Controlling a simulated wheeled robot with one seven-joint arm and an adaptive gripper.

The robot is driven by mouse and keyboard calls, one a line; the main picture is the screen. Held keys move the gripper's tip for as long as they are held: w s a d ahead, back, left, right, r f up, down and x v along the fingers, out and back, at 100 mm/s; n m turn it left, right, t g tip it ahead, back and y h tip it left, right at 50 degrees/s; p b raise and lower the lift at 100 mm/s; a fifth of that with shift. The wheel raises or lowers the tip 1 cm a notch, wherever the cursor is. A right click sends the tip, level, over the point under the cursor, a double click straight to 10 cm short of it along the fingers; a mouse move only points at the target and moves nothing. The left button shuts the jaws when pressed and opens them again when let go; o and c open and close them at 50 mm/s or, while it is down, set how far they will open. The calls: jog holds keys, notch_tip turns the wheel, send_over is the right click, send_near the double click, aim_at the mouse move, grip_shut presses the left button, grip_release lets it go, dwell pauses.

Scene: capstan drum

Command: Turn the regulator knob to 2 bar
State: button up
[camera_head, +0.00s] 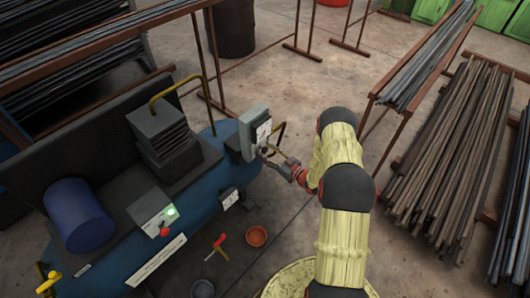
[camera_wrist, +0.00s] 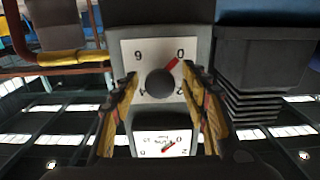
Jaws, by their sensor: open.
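The regulator is a grey box (camera_head: 249,133) with a white face, standing on the blue drum bench in the head view. In the wrist view, its dark round knob (camera_wrist: 160,84) sits mid-dial on a white plate (camera_wrist: 131,48) with numerals at the corners. The knob's red pointer (camera_wrist: 171,64) points up and right, towards 0. A white gauge (camera_wrist: 150,143) below has a short red needle near its 0 side. My gripper (camera_wrist: 160,77) is open, a finger on either side of the knob; contact cannot be told. In the head view, my gripper (camera_head: 271,157) is at the box.
A yellow hooked bar (camera_head: 174,87) and stacked dark blocks (camera_head: 164,135) stand left of the regulator. Racks of rods (camera_head: 435,150) lie to the right.

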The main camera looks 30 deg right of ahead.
jog(key=shift+w, duration=0.3)
jog(key=shift+c, duration=0.5)
jog(key=shift+a, duration=0.1)
jog(key=c, duration=1)
